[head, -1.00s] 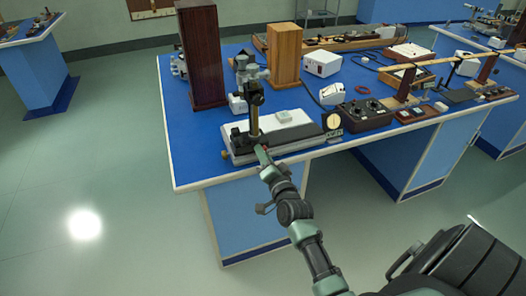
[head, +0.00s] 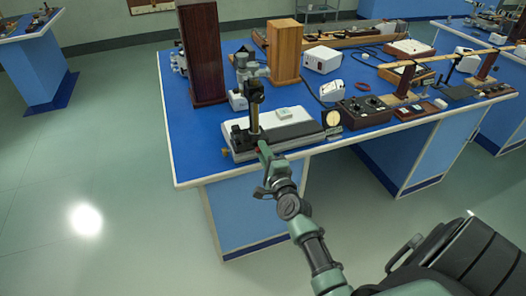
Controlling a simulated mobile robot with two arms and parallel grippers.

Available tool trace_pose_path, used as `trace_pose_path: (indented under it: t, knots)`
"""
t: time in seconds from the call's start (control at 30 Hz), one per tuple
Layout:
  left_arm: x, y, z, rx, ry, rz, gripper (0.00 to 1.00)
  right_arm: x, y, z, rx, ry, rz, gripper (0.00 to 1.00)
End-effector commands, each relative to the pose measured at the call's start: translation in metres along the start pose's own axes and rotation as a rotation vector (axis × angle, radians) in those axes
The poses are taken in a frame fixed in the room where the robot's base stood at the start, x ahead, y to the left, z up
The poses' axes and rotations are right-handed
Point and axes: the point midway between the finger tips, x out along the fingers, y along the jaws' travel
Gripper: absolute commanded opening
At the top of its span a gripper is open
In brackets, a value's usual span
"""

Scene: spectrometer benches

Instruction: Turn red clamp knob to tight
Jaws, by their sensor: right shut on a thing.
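The red clamp knob (head: 258,150) shows only as a small bit of red at the front of an instrument base (head: 284,135), low beside a brass-and-black upright column (head: 254,118). My right gripper (head: 263,146) reaches up from below to the table's front edge and is shut on the knob. The gripper hides most of the knob, so its turned position cannot be read. My left gripper is not in view.
The blue bench (head: 210,152) has a pale front edge. A dark wooden box (head: 203,55) and a lighter wooden block (head: 284,52) stand behind the instrument. Open floor lies left.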

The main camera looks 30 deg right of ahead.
Motion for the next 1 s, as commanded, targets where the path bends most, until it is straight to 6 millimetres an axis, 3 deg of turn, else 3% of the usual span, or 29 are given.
trace_pose_path:
  t: [0.67, 0.7, 0.73, 1.0]
  knots:
    - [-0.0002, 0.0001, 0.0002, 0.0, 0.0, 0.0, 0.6, 0.0001, 0.0002, 0.0001, 0.056, 0.0, 0.001, 0.0]
    - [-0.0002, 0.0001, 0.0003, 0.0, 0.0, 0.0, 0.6, 0.0001, 0.0002, 0.0001, 0.056, 0.0, 0.001, 0.31]
    - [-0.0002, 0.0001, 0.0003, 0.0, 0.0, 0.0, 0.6, 0.0001, 0.0002, 0.0001, 0.056, 0.0, 0.001, 0.39]
    - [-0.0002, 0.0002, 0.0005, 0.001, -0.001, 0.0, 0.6, 0.0, 0.0001, 0.0001, 0.055, 0.0, 0.0, 0.41]
